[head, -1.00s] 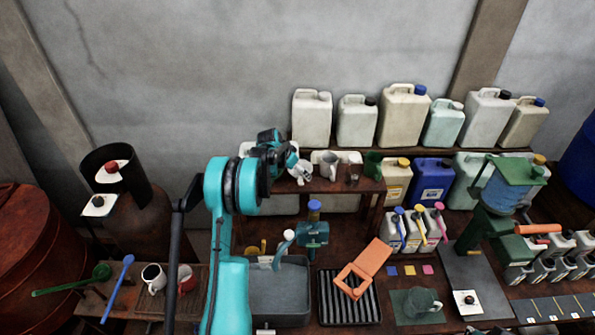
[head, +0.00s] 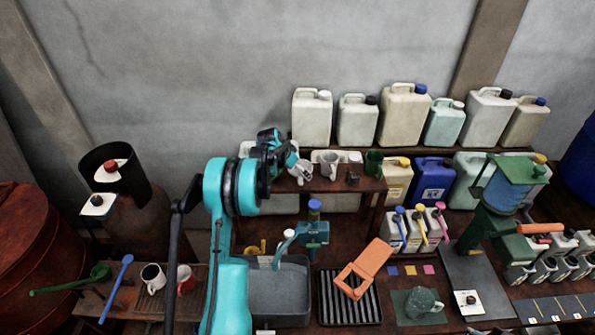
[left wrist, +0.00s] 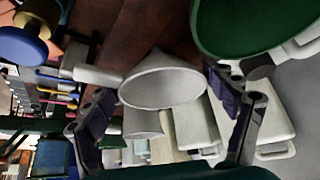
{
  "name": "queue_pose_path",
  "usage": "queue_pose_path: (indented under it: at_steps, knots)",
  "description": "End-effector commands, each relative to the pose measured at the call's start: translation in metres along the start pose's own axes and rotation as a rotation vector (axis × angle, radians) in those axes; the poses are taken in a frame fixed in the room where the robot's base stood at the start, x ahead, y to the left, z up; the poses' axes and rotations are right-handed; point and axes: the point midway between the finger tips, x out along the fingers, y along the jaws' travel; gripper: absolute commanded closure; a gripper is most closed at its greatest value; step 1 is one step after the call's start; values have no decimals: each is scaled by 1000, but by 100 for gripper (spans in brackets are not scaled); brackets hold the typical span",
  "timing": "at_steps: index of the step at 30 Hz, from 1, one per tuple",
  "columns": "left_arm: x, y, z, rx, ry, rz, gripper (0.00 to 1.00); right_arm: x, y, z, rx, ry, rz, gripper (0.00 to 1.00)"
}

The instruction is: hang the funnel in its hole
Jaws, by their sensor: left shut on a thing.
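The pale grey funnel (left wrist: 165,82) is between the two fingers of my left gripper (head: 296,163). In the head view my left gripper is at the left end of the small wooden shelf (head: 322,185), with a pale part of the funnel (head: 303,174) showing beside the fingers. My left gripper is shut on the funnel. The hole for it cannot be made out. My right gripper is not in view.
Large jerrycans (head: 404,115) line the shelf behind. A grey basin (head: 277,292) and a teal fixture (head: 314,232) are below.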

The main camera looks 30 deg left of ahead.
Motion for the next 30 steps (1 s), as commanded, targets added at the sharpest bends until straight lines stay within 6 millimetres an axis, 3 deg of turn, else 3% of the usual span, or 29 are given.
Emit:
queue_pose_path:
  at_steps: [13,14,15,26,30]
  knots:
    - [5,0,3,0,0,0,44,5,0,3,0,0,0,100]
    - [4,0,3,0,0,0,8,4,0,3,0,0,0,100]
    - [4,0,2,0,0,0,0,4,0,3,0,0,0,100]
    - [3,0,2,0,0,0,0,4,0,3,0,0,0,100]
    - [-10,0,2,-1,0,0,0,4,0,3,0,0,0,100]
